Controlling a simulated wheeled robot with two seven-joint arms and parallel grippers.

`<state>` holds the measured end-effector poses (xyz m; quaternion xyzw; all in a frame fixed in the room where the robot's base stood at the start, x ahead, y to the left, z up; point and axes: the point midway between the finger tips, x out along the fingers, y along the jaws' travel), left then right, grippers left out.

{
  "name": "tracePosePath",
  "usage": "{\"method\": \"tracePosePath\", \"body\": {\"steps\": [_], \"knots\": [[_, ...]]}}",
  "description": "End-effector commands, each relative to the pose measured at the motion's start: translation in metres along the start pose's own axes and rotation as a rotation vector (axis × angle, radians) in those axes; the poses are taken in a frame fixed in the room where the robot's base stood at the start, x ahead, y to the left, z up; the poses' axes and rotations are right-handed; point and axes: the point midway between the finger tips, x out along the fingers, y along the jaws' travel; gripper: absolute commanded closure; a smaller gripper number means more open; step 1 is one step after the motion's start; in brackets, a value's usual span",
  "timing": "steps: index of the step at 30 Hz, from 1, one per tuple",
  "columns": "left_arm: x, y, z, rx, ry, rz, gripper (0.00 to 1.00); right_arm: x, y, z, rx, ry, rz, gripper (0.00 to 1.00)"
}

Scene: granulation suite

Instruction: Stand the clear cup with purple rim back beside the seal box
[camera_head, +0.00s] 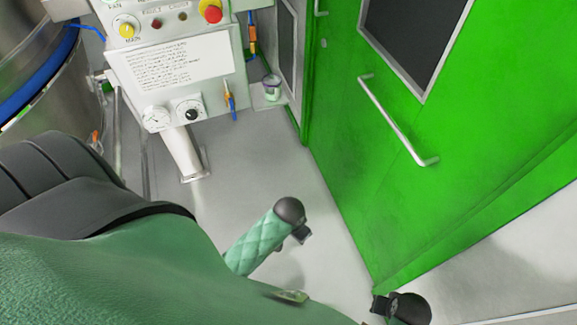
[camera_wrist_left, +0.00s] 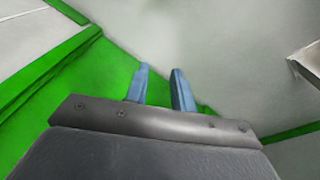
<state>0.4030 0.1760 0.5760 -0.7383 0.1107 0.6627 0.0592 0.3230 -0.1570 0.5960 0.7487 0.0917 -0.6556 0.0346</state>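A small, pale cup-like container with a purplish rim (camera_head: 271,82) stands on a small grey ledge (camera_head: 268,101) between the control panel and the green door frame in the head view. It looks upright; it is too small to make out fully. I cannot pick out a seal box. My left gripper (camera_head: 302,235) is over bare floor, well below and apart from the container. In the left wrist view its two blue fingers (camera_wrist_left: 160,88) are apart with nothing between them. My right gripper (camera_head: 380,304) is at the bottom edge, its fingers unclear.
A control panel (camera_head: 185,65) with gauges and a red button stands on a white post (camera_head: 185,150). A green door (camera_head: 440,130) with a long handle (camera_head: 400,122) fills the right. A steel vessel (camera_head: 55,85) stands at the left. The grey floor (camera_head: 255,165) between is clear.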

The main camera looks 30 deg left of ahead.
Motion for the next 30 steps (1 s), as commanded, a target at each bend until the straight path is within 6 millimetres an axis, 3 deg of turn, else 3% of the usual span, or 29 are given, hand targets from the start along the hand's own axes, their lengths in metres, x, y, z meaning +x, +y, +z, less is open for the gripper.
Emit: {"method": "tracePosePath", "body": {"steps": [1, 3, 9, 30], "knots": [[-0.004, 0.011, 0.018, -0.012, 0.003, 0.005, 0.75, 0.0, 0.0, 0.0, 0.0, 0.001, 0.0, 1.0], [-0.01, 0.021, 0.035, -0.027, 0.01, 0.007, 0.75, 0.0, 0.0, -0.001, 0.0, 0.001, 0.0, 1.0], [-0.023, 0.036, 0.066, -0.055, 0.023, 0.003, 0.75, -0.001, 0.0, -0.001, 0.0, 0.001, 0.0, 1.0], [-0.026, 0.039, 0.072, -0.061, 0.026, 0.001, 0.75, 0.0, 0.0, 0.003, 0.0, -0.003, 0.0, 1.0]]}}
